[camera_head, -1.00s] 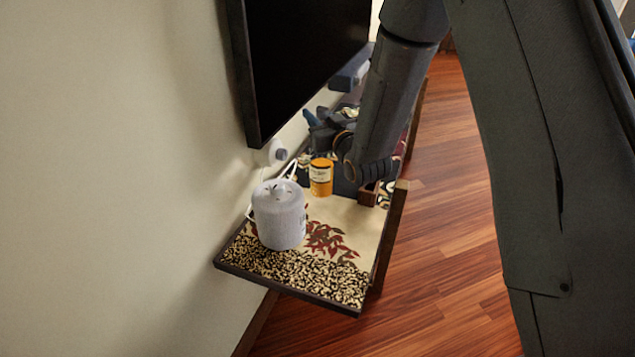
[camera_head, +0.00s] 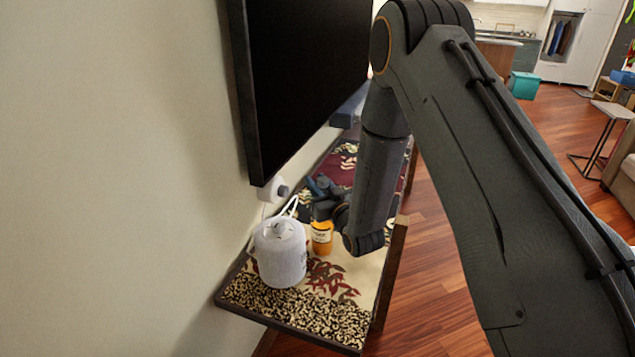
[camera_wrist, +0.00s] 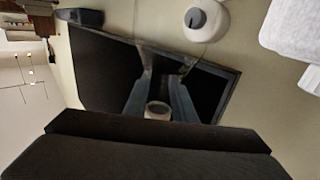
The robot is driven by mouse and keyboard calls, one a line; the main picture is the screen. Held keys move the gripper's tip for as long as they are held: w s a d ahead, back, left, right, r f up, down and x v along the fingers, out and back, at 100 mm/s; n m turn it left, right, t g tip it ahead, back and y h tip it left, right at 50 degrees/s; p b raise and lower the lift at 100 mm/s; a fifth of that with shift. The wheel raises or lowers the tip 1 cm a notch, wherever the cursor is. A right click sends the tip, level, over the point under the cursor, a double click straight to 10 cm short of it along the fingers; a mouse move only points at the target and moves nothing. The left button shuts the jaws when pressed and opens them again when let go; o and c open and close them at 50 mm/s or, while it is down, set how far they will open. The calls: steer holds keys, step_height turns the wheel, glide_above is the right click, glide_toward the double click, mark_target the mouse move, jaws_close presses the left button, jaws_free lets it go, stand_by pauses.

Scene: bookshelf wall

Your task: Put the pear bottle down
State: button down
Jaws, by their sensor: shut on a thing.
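The pear bottle (camera_head: 322,238) is a small orange bottle with a pale label. It is upright over the patterned shelf top, right of the white appliance, in the head view. My gripper (camera_head: 322,212) is shut on it at its upper part, with my arm coming down from the right. I cannot tell whether the bottle's base touches the shelf. In the wrist view the bottle's round pale top (camera_wrist: 158,110) shows between the two dark fingers; its lower part is hidden.
A white lidded appliance (camera_head: 281,255) stands close left of the bottle. The shelf (camera_head: 300,312) is clear at its near end. A black screen (camera_head: 305,80) hangs on the wall above, with a round white device (camera_head: 270,189) below it. A wooden post (camera_head: 391,275) rises at the right.

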steer(key=c, duration=1.5)
jaws_free()
steer(key=shift+f, duration=0.15)
steer(key=shift+s, duration=0.15)
steer(key=b+v, duration=0.3)
steer(key=v, duration=0.9)
steer(key=s+d+f+m+g+h, duration=0.2)
steer(key=s+d+f+g+h, duration=0.15)
steer(key=d+g+h, duration=0.4)
steer(key=s+d+r+m+g, duration=0.1)
steer(key=s+d+g, duration=0.1)
steer(key=s, duration=0.5)
steer(key=s+d+r+m+g, duration=0.1)
steer(key=s+d+g, duration=0.2)
steer(key=s, duration=0.4)
steer(key=s+d+r+m+g, duration=0.1)
steer(key=s+d+r+g, duration=0.1)
steer(key=s, duration=0.4)
steer(key=shift+s+d+g, duration=0.4)
steer(key=shift+d+g, duration=0.15)
